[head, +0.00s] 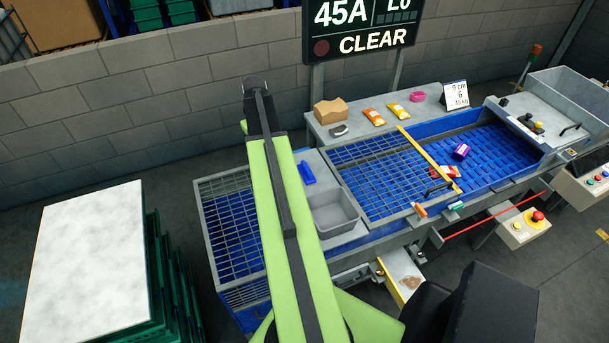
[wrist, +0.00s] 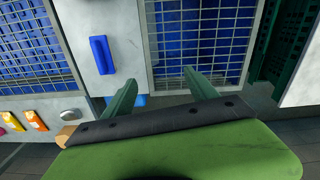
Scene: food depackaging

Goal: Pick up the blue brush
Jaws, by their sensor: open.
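The blue brush (head: 306,172) lies on the light grey metal strip between the left wire-grid section and the blue sorting bed. In the wrist view the blue brush (wrist: 102,55) lies left of my gripper, lengthwise on the pale strip, with nothing touching it. My gripper (wrist: 160,76) has its two green fingers spread apart, with nothing between them; they point over the pale strip's edge and a wire grid. In the head view my raised arm hides part of the left grid, and the fingers cannot be made out.
A grey bin (head: 334,225) sits on the strip close to the brush. The wire grid (head: 228,205) is left of it. A cardboard box (head: 330,112) and snack packets (head: 374,117) stand on the back shelf. A pale-topped stack of green crates (head: 85,255) is at left.

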